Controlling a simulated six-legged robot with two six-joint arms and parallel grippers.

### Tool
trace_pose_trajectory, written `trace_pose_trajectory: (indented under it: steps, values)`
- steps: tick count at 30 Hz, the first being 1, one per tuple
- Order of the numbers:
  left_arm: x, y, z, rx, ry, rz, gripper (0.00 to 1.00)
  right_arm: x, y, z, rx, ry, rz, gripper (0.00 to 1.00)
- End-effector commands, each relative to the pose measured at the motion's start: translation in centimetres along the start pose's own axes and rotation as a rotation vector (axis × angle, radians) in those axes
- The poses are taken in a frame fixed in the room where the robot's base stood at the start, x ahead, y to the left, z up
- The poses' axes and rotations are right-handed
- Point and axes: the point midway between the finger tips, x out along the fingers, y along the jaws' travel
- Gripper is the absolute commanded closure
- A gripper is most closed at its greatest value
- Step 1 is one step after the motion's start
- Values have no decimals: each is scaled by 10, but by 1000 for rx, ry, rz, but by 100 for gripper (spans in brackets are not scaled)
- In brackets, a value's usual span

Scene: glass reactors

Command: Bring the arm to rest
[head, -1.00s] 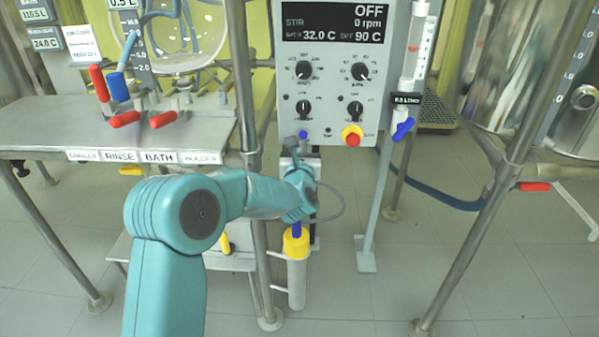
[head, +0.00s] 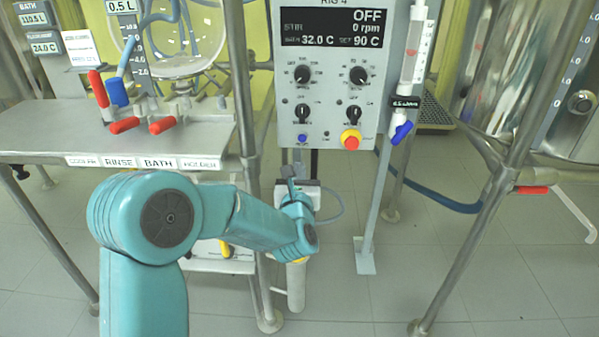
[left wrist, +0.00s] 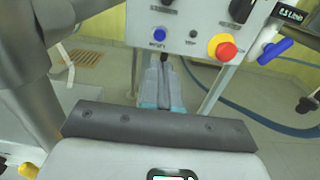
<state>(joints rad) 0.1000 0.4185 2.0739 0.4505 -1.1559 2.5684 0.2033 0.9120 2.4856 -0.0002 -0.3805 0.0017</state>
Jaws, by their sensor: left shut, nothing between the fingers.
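My left arm, teal, comes in from the lower left in the head view. Its small grey left gripper (head: 289,172) points away from me, below the front of the control panel (head: 330,110). The gripper is shut with nothing in it. In the left wrist view the shut fingers (left wrist: 163,68) show below the panel's blue button (left wrist: 159,35) and left of the red knob with a yellow collar (left wrist: 222,47). The fingertips appear apart from the panel. My right gripper is in neither view.
A steel bench (head: 60,130) with red-handled valves stands at left. A white holder tube (head: 296,288) is partly hidden behind my wrist. A stand pole (head: 374,210) and a steel vessel (head: 510,70) stand to the right. Open floor (head: 420,270) lies between the poles.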

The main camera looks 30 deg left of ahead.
Motion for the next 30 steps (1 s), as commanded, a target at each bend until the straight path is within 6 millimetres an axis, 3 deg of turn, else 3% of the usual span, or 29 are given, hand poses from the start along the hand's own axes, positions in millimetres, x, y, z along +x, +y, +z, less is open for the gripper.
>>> trace_pose_trajectory:
  steps: [14, 17, 20, 23, 26, 30]
  values:
    - [0, 0, 0, 2, 1, -1, 100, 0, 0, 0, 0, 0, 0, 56]
    - [-2, -6, -13, 72, 31, -25, 100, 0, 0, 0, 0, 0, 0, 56]
    - [-11, -21, -54, 302, 117, -113, 100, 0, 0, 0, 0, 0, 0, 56]
    - [-34, -42, -117, 668, 224, -291, 100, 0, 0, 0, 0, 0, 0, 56]
    - [-71, -59, -182, 1057, 287, -538, 100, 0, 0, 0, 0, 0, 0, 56]
    - [-139, -72, -262, 1541, 253, -960, 100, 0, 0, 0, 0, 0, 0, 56]
